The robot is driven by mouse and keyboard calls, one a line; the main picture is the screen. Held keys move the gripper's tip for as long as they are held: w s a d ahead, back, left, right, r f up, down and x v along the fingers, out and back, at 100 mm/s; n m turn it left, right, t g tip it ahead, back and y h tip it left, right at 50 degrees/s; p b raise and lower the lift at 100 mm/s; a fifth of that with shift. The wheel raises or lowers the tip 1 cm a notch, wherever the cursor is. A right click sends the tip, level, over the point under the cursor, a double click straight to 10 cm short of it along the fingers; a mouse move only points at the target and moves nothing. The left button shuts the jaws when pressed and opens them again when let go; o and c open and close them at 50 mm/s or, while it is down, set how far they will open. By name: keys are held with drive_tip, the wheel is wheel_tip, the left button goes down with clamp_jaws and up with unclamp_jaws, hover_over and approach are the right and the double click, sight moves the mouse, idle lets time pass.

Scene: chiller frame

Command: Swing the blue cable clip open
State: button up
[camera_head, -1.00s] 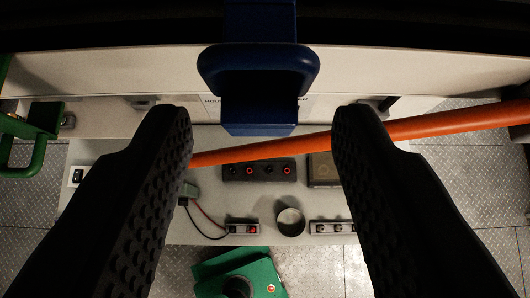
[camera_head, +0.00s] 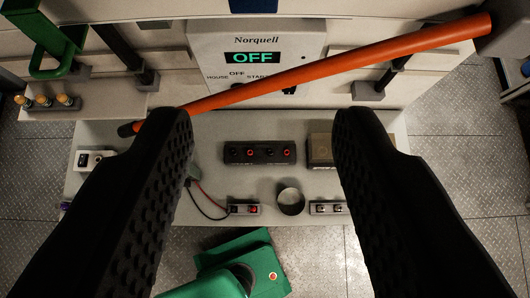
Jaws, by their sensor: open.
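Only a small blue piece (camera_head: 253,5), seemingly part of the blue cable clip, shows at the top edge. The rest of the clip is out of view, so I cannot tell whether it is open. My gripper (camera_head: 265,122) is open, its two dark, studded fingers wide apart with nothing held between them. The blue piece is above the gap between the fingertips in the picture. A straight orange bar or cable (camera_head: 320,74) slants from behind the left fingertip up to the right.
A white panel (camera_head: 212,50) marked Norquell has a green OFF display. Below it a pale shelf (camera_head: 225,130) bears a black socket strip (camera_head: 259,153), a metal ring (camera_head: 290,198) and a brown box (camera_head: 320,149). A green handle (camera_head: 55,40) is upper left. A green object (camera_head: 270,280) lies below.

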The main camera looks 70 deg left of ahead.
drive_tip(key=shift+s+d, duration=0.35)
drive_tip(key=shift+d, duration=0.45)
drive_tip(key=shift+s+d, duration=0.3)
drive_tip(key=shift+d, duration=0.45)
drive_tip(key=shift+s+d, duration=0.35)
drive_tip(key=shift+d, duration=0.45)
drive_tip(key=w+d+f+m+t+h+b, duration=0.3)
drive_tip(key=w+d+f+m+t+b, duration=0.45)
drive_tip(key=w+f, duration=0.6)
drive_tip(key=w+d+f+m+t+h+b, duration=0.2)
drive_tip(key=d+f+b, duration=0.4)
drive_tip(key=d, duration=0.3)
drive_tip(key=w+d+f+m+t+h+b, duration=0.1)
drive_tip(key=w+d+f+m+h+b, duration=0.3)
drive_tip(key=d+f, duration=0.4)
drive_tip(key=shift+w+d+f+t+h+b, duration=0.35)
drive_tip(key=shift+w+f+h+b, duration=0.2)
drive_tip(key=shift+b, duration=0.7)
drive_tip(key=shift+s, duration=0.1)
drive_tip(key=shift+c, duration=0.3)
drive_tip(key=shift+c, duration=0.5)
